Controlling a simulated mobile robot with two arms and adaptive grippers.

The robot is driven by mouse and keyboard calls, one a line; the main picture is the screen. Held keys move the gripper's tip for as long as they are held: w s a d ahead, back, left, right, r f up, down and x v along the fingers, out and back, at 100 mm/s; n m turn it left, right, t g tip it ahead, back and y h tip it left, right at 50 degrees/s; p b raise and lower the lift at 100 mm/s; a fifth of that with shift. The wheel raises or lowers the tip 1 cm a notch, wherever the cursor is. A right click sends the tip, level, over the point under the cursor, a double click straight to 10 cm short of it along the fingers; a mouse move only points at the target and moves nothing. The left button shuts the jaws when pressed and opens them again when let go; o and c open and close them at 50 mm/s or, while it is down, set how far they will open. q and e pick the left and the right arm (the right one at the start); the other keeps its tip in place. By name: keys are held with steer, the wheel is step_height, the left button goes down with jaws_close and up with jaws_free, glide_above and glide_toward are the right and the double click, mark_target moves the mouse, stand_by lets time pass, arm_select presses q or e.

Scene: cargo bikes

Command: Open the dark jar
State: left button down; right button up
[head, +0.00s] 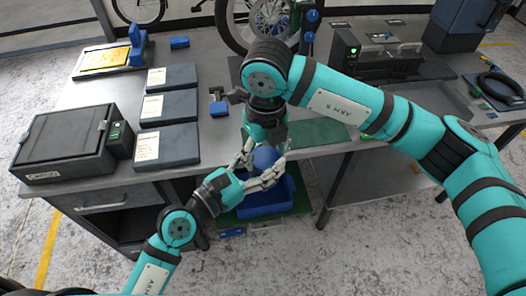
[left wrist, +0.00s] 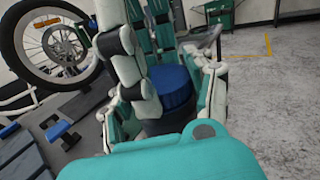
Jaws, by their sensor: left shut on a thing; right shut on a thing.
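The dark jar has a blue lid (left wrist: 170,86) and a dark body (left wrist: 166,122), seen in the left wrist view. In the head view its rounded blue top (head: 265,157) shows between my two hands, over the front edge of the bench. My left gripper (head: 266,174) comes from below left and is shut around the jar's body. My right gripper (head: 263,151) reaches down from above and is shut at the lid. Fingers hide much of the jar, and I cannot tell whether the lid is loose.
A blue bin (head: 262,207) stands below the hands. On the grey bench are a black case (head: 65,140), several dark labelled boxes (head: 168,105) and a blue clamp-like tool (head: 218,107). A bike wheel (head: 235,30) stands behind. Bare floor lies in front.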

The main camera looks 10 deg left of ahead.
steer(key=shift+s+a, duration=0.25)
steer(key=shift+s, duration=0.05)
steer(key=shift+c, duration=1.1)
steer(key=n, duration=0.3)
steer(key=shift+s+n, duration=0.15)
steer(key=shift+n, duration=0.15)
steer(key=o, duration=1.3)
steer(key=shift+w+d, duration=0.1)
steer(key=shift+w, duration=0.1)
